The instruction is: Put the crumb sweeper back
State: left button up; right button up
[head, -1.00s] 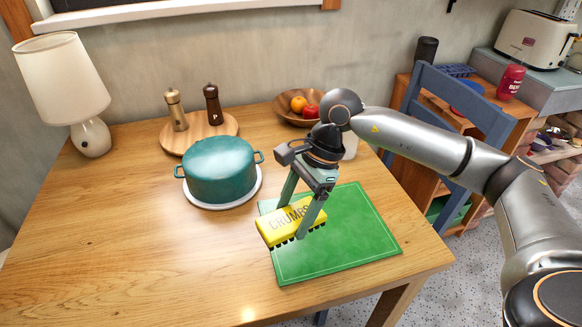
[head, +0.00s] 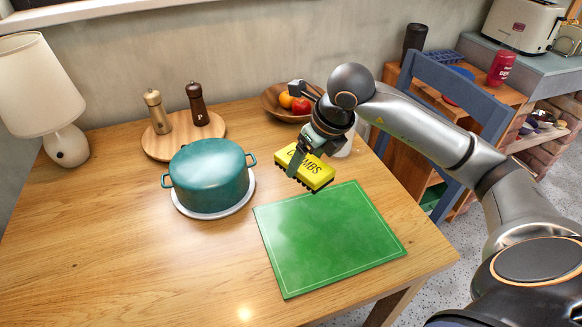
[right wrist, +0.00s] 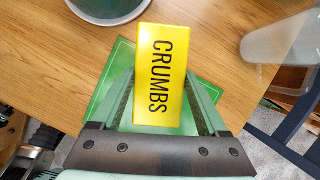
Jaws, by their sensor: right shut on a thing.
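The crumb sweeper (head: 304,167) is a yellow block with the word "CRUMBS" and dark bristles underneath. My right gripper (head: 308,160) is shut on it and holds it in the air above the far edge of the green placemat (head: 330,238). In the right wrist view the sweeper (right wrist: 160,78) sits between the two green fingers, with its lettering facing the camera. The placemat lies bare on the wooden table. My left gripper is not in view.
A teal pot (head: 209,176) stands on a white trivet left of the placemat. Behind are a round board (head: 184,138) with two mills, a fruit bowl (head: 272,103) and a translucent container (right wrist: 275,42). A lamp (head: 66,146) stands far left. A blue chair (head: 457,92) is at the right.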

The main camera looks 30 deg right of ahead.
jog(key=w, duration=0.1)
jog(key=w+d+f, duration=0.1)
jog(key=w, duration=0.1)
jog(key=w+f, duration=0.1)
jog(key=w, duration=0.1)
jog(key=shift+w+d+f, duration=0.2)
jog(key=shift+d, duration=0.2)
jog(key=w+f, duration=0.1)
jog(key=w+d+f, duration=0.1)
jog(key=w+f, duration=0.2)
jog(key=f, duration=0.1)
jog(key=shift+w+d+f, duration=0.2)
jog(key=shift+d, duration=0.15)
jog(key=shift+w+d+f+b, duration=0.1)
jog(key=shift+w+f+b, duration=0.2)
jog(key=shift+f, duration=1.6)
jog(key=shift+f, duration=0.1)
jog(key=o, duration=1.3)
jog(key=shift+o, duration=0.2)
